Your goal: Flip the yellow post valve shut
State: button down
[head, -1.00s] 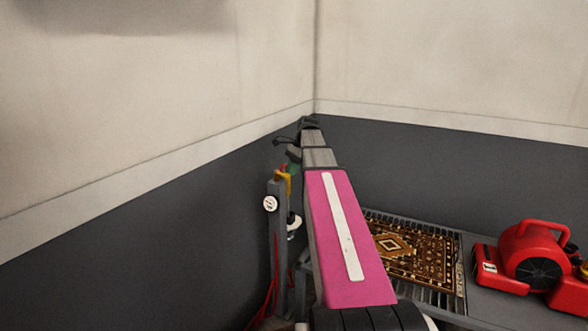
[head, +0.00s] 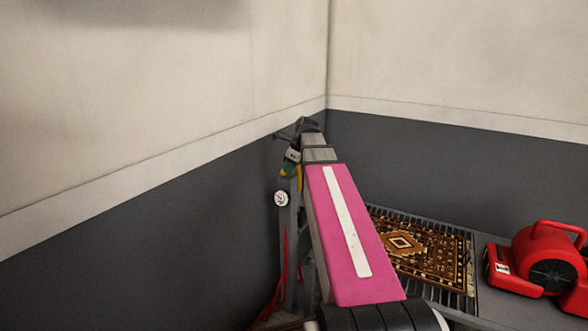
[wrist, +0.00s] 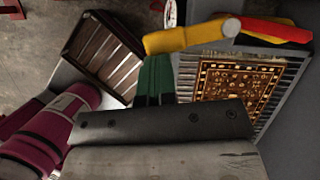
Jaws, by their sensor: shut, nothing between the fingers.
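The yellow post valve shows in the wrist view as a yellow lever (wrist: 185,37) with a round pale pivot. A red part (wrist: 268,29) lies beside the pivot. In the head view only a little yellow of the valve (head: 299,177) shows on the grey post (head: 286,235), the rest hidden by my gripper and arm. My gripper (wrist: 155,64) has green fingers, shut together and empty. Their tips are right by the lever's free end; I cannot tell whether they touch it. My gripper is at the top of the post in the head view (head: 287,169).
A white round gauge (head: 281,198) is on the post, and a red hose (head: 285,265) hangs below. A patterned rug (head: 425,258) lies on a slatted grate to the right. A red blower (head: 548,260) stands farther right. Dark-based walls close in behind. A slatted wooden crate (wrist: 103,58) shows in the wrist view.

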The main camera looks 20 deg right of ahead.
jog(key=shift+w+d, duration=0.1)
jog(key=shift+w, duration=0.05)
jog(key=shift+w+d, duration=0.25)
jog(key=shift+w, duration=0.4)
jog(key=s+d+r, duration=0.4)
jog(key=d+r, duration=0.2)
jog(key=r, duration=0.3)
jog(key=shift+d+r, duration=0.15)
jog(key=shift+d, duration=0.15)
dwell(0.6)
